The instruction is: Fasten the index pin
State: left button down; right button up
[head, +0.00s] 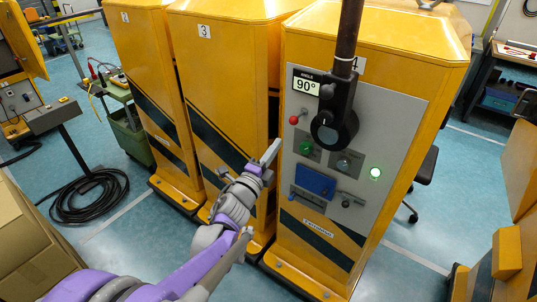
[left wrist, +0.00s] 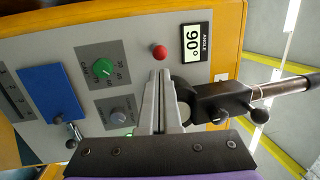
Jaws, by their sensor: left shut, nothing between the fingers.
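The front panel (head: 390,110) of yellow cabinet 4 carries a dark pivoting arm (head: 348,35) that stands upright from a round black hub (head: 335,127). A small dark knob (head: 327,92) on the arm's bracket may be the index pin; I cannot tell for sure. In the left wrist view two dark knobs show by the bracket, one (left wrist: 220,115) nearer the hub and one (left wrist: 259,115) farther out. My left gripper (head: 274,148) is shut and empty, left of the panel.
The panel has a red knob (head: 293,120), a green dial (head: 305,148), a grey dial (head: 344,163), a blue plate (head: 315,181), a lit green lamp (head: 375,173) and a 90° display (head: 306,86). Cabinet 3 (head: 225,100) stands close on the left. Cardboard boxes (head: 30,245) fill the lower left.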

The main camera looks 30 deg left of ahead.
aim_at(292, 124)
pick_arm(q)
jog(key=w, duration=0.3)
jog(key=w+r+p, duration=0.1)
jog(key=w, duration=0.2)
jog(key=shift+w+a+r, duration=0.15)
jog(key=shift+a, duration=0.05)
jog(key=shift+w+a, duration=0.1)
jog(key=shift+w, duration=0.55)
pick_arm(e)
jog(key=shift+w+r, duration=0.3)
jog(key=shift+r, duration=0.3)
jog(key=shift+w+r, duration=0.25)
jog(key=shift+r, duration=0.35)
